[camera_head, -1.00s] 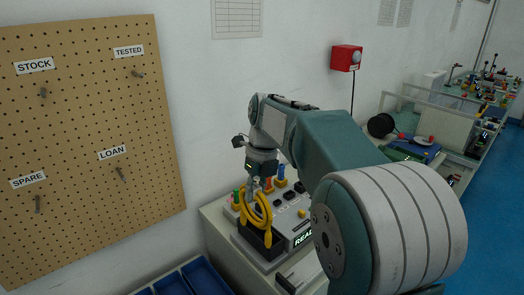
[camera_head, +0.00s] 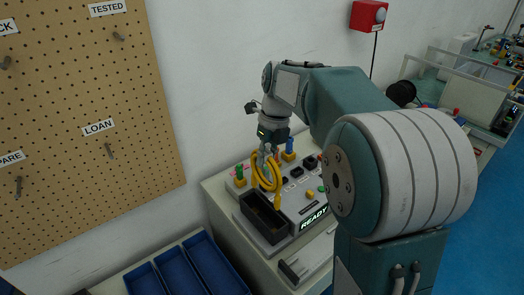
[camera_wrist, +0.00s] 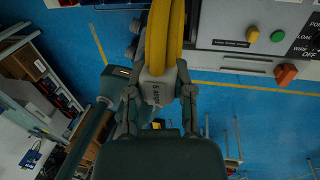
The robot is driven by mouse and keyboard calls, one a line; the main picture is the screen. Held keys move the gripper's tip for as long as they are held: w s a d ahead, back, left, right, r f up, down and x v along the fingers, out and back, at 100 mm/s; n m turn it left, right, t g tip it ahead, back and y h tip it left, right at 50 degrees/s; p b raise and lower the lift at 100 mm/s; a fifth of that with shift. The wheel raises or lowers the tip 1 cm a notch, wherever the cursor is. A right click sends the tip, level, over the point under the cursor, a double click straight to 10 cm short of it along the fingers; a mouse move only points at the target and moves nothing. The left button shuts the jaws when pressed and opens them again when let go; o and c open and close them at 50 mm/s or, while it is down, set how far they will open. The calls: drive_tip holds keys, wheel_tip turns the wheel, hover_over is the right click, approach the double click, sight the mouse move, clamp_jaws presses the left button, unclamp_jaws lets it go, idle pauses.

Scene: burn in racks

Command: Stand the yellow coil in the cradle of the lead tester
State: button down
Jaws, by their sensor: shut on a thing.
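The yellow coil (camera_head: 260,176) hangs from my gripper (camera_head: 268,150) in the head view, with a loose end hanging at its right. In the wrist view my gripper (camera_wrist: 158,100) is shut on a grey piece at the end of the coil (camera_wrist: 165,35). The lead tester (camera_head: 290,222) is a light grey console with a lit READY sign. Its cradle (camera_head: 262,217) is a dark open-topped box at the front left, and its visible inside looks empty. The coil appears above and behind the cradle; whether it touches the tester is unclear.
Coloured posts, including a green one (camera_head: 240,174) and a blue one (camera_head: 290,148), stand at the tester's back. Blue trays (camera_head: 175,272) lie at lower left. A pegboard (camera_head: 90,110) with labelled hooks hangs on the wall.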

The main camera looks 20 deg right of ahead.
sight(265, 182)
drive_tip(key=shift+d+f, duration=0.15)
drive_tip(key=shift+f, duration=0.55)
drive_tip(key=shift+a+f, duration=0.35)
drive_tip(key=shift+f, duration=0.35)
drive_tip(key=shift+a+f, duration=0.3)
drive_tip(key=shift+f, duration=0.35)
drive_tip(key=shift+d+f, duration=0.2)
drive_tip(key=shift+f, duration=0.45)
drive_tip(key=shift+d+f, duration=0.2)
drive_tip(key=shift+f, duration=0.4)
drive_tip(key=shift+a+f, duration=0.15)
drive_tip(key=shift+f, duration=0.6)
drive_tip(key=shift+a+f, duration=0.1)
drive_tip(key=shift+f, duration=0.65)
drive_tip(key=shift+d+f, duration=0.1)
drive_tip(key=shift+f, duration=0.2)
drive_tip(key=shift+f, duration=0.4)
drive_tip(key=shift+c, duration=2.1)
unclamp_jaws()
